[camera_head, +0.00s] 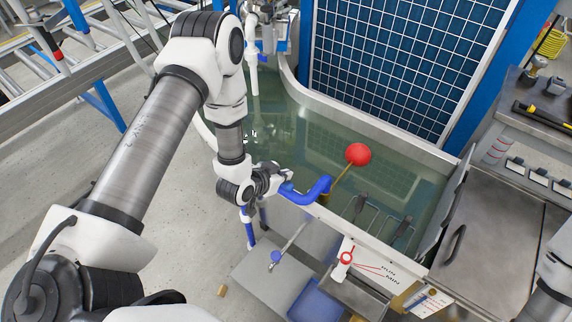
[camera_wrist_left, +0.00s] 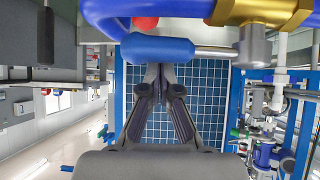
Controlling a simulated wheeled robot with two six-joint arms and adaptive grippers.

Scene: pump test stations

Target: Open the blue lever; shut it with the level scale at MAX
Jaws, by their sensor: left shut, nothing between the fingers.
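The blue lever (camera_wrist_left: 157,48) shows close up in the left wrist view: a blue grip on a metal stem, beside a brass valve (camera_wrist_left: 263,12). My left gripper (camera_wrist_left: 163,82) is shut and empty, its fingertips just below the grip in that picture; I cannot tell whether they touch it. In the head view, my left gripper (camera_head: 274,182) is beside a curved blue pipe (camera_head: 314,190), and the wrist hides part of this area. The level scale (camera_head: 385,272) has red lines and small lettering; its reading is unclear. My right gripper is out of view.
A tank of greenish water (camera_head: 300,130) holds a red ball float (camera_head: 358,154) on a rod. A blue-tipped rod (camera_head: 275,257) sticks out over a grey box in front. A blue gridded panel (camera_head: 400,60) stands behind. A metal bench (camera_head: 500,230) is at right.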

